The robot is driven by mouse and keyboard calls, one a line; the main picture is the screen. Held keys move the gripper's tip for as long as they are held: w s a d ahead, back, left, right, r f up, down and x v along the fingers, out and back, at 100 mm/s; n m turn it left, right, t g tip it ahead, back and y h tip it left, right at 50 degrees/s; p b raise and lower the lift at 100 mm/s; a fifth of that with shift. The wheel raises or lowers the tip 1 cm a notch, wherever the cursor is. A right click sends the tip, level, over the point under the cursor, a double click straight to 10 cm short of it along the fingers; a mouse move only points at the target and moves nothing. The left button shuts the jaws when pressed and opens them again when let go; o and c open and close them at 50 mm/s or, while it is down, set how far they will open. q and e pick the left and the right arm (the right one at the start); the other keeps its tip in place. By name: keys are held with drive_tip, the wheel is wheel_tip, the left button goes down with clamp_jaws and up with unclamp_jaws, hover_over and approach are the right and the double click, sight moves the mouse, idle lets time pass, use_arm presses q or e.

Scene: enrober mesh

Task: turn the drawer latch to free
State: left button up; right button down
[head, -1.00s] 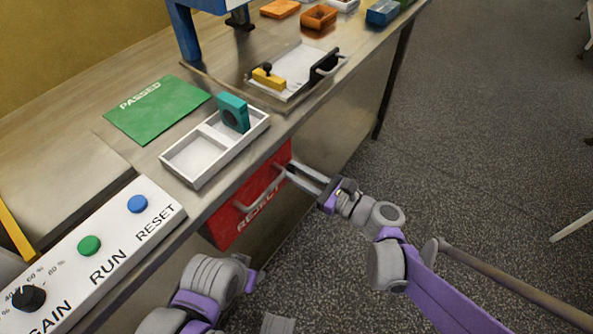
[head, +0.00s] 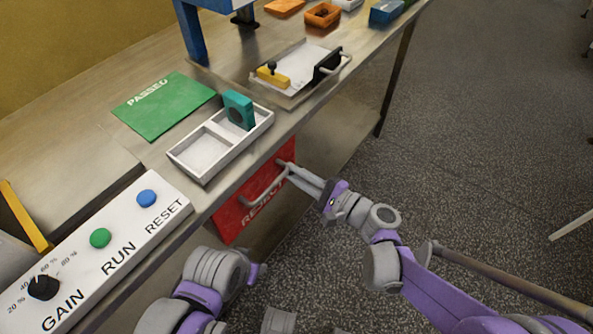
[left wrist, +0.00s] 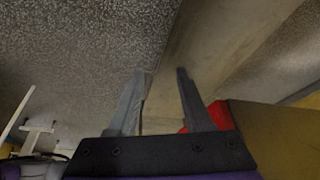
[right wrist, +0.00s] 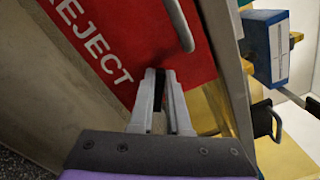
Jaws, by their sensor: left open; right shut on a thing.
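The red drawer front marked REJECT (head: 228,217) is set in the bench side below the tabletop, with a pale bar handle (head: 266,190). It also shows in the right wrist view (right wrist: 117,30). My right gripper (head: 290,168) is at the drawer's upper right corner. In the right wrist view its fingers (right wrist: 161,80) are shut on a small dark piece, the drawer latch (right wrist: 160,92), mostly hidden between them; its turn angle cannot be told. My left gripper (left wrist: 157,78) is open and empty; its wrist view shows floor and bench side.
On the bench are a white two-part tray (head: 182,163) with a teal block (head: 239,108), a green PASSED mat (head: 160,110), a button panel (head: 120,240) and a handled tray (head: 300,90) with a yellow piece (head: 272,75). Floor on the right is mostly clear.

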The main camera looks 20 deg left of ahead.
drive_tip(key=shift+w+f+n, duration=0.1)
drive_tip(key=shift+f+n, duration=0.15)
drive_tip(key=shift+n, duration=1.35)
drive_tip(key=shift+w+f+n, duration=0.1)
drive_tip(key=shift+f+n, duration=0.15)
drive_tip(key=shift+n, duration=1.35)
drive_tip(key=shift+d, duration=0.1)
drive_tip(key=c, duration=1.1)
unclamp_jaws()
drive_tip(key=shift+c, duration=0.2)
drive_tip(key=shift+o, duration=1.3)
drive_tip(key=shift+s+p, duration=0.1)
drive_tip(key=shift+p, duration=0.2)
drive_tip(key=v, duration=1)
drive_tip(key=shift+d+p, duration=0.35)
drive_tip(key=shift+p, duration=0.1)
